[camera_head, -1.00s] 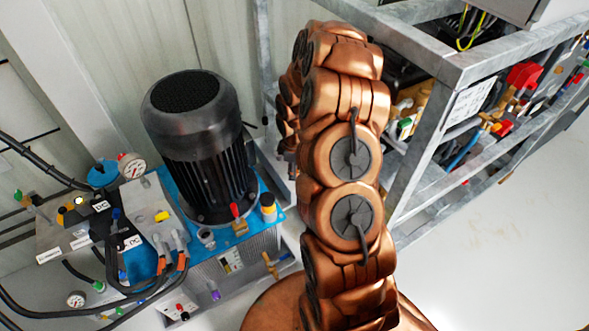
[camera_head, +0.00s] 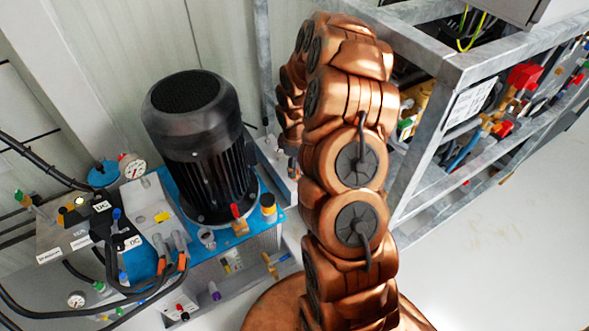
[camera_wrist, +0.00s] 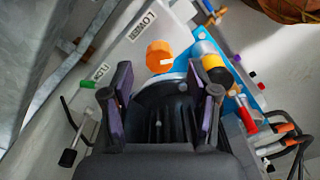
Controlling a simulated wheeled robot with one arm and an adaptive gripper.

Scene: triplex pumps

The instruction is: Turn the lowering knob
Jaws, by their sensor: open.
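An orange round knob (camera_wrist: 160,56) sits by a white panel (camera_wrist: 118,60) in the wrist view. The knob lies just beyond the gap between the fingertips, and I cannot tell how far away. In the head view, my arm hides the gripper and the knob.
A black motor (camera_head: 200,145) stands on a blue-topped pump unit (camera_head: 236,240). A yellow-black cap (camera_wrist: 216,69) and a red-handled lever (camera_wrist: 246,117) are right of the knob. Hoses lie at the left in the head view. A grey metal frame (camera_head: 425,150) stands behind my arm.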

